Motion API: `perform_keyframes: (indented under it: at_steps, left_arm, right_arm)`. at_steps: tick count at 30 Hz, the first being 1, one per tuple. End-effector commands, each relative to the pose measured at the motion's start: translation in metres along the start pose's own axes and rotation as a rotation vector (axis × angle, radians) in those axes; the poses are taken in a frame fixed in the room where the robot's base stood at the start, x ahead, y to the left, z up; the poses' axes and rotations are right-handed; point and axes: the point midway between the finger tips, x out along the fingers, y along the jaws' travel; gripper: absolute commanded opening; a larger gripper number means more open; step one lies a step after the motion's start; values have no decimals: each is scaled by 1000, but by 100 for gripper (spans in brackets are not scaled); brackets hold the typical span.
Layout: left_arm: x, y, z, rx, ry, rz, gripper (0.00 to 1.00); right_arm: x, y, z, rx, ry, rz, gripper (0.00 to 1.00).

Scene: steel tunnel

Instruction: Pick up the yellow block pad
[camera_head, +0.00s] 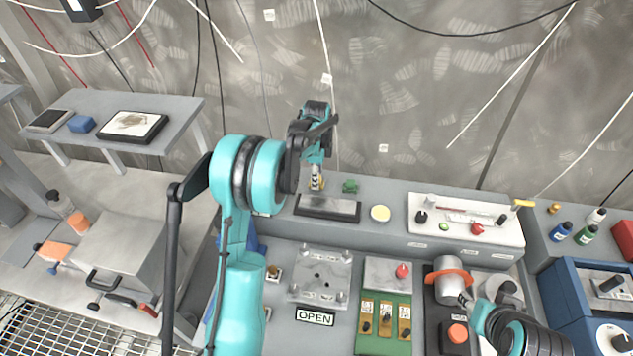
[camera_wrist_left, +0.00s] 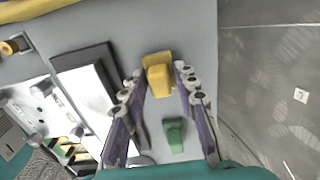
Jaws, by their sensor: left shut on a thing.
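The yellow block pad (camera_wrist_left: 158,76) is between the two fingers of my left gripper (camera_wrist_left: 158,88) in the left wrist view. My left gripper (camera_head: 316,180) is shut on it at the back ledge of the bench. In the head view the fingers mostly hide the block, with only a little yellow showing. I cannot tell whether the block still touches the ledge. My right arm (camera_head: 505,325) comes in at the lower right, and its fingertips are too unclear to judge.
A green block (camera_head: 350,186) stands close to the right of my left gripper. The wall is close behind.

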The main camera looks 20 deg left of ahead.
Motion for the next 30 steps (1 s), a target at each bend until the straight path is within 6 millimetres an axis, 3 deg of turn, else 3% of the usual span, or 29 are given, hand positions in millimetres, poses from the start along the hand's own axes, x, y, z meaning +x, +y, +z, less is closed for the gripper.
perform_keyframes:
  at_steps: [8,15,24,30]
  left_arm:
    - [-8,0,0,0,0,0,6]
    - [-45,0,0,0,0,0,6]
    - [-80,26,-58,4,0,0,6]
    - [-98,39,-86,3,0,0,6]
  right_arm:
    - [-2,0,-2,0,0,0,40]
    - [-12,0,-8,0,0,0,40]
    - [-21,0,-15,0,0,0,40]
    - [-25,0,-18,0,0,0,40]
